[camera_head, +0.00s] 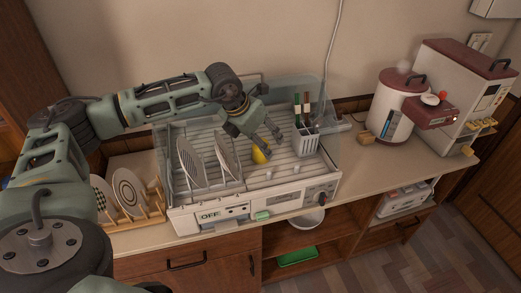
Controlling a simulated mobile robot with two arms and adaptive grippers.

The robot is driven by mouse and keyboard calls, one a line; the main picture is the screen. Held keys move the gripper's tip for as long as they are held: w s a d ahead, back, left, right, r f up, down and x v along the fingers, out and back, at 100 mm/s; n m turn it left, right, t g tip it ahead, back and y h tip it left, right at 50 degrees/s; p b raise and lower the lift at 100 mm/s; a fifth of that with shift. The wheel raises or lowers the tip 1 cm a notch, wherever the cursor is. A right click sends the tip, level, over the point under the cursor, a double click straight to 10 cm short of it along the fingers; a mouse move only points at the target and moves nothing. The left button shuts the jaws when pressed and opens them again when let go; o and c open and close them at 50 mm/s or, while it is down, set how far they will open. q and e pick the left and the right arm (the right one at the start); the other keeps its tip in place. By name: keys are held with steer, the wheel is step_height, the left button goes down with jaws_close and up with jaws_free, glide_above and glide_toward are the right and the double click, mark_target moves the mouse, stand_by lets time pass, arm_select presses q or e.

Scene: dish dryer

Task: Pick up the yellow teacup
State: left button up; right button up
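The yellow teacup (260,156) is inside the dish dryer (190,214), on its rack right of the white plates. It is small in view, and its upper part is hidden behind my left gripper. My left gripper (262,139) reaches down into the dryer from above, right at the cup. Its fingers are spread apart and look open, with the tips over or beside the cup. I cannot tell whether they touch it. My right gripper is not in view.
White plates (190,162) stand upright left of the gripper. A utensil basket (305,142) is on the right, and clear walls enclose the dryer. More plates (129,190) stand in a wooden rack at left. A white and red pot (392,108) and a cooker stand at right.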

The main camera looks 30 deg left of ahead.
mark_target(258, 158)
arm_select(q)
steer(key=shift+y, duration=0.5)
steer(key=w+a+f+p, duration=0.1)
steer(key=f, duration=0.1)
steer(key=w+f+p, duration=0.1)
steer(key=f, duration=0.1)
steer(key=w+a+f+p, duration=0.1)
steer(key=f, duration=0.1)
steer(key=shift+a+f+p, duration=0.15)
steer(key=shift+a+p, duration=0.15)
steer(key=shift+p, duration=0.05)
steer(key=shift+f, duration=0.2)
steer(key=shift+r, duration=0.1)
steer(key=c, duration=1.3)
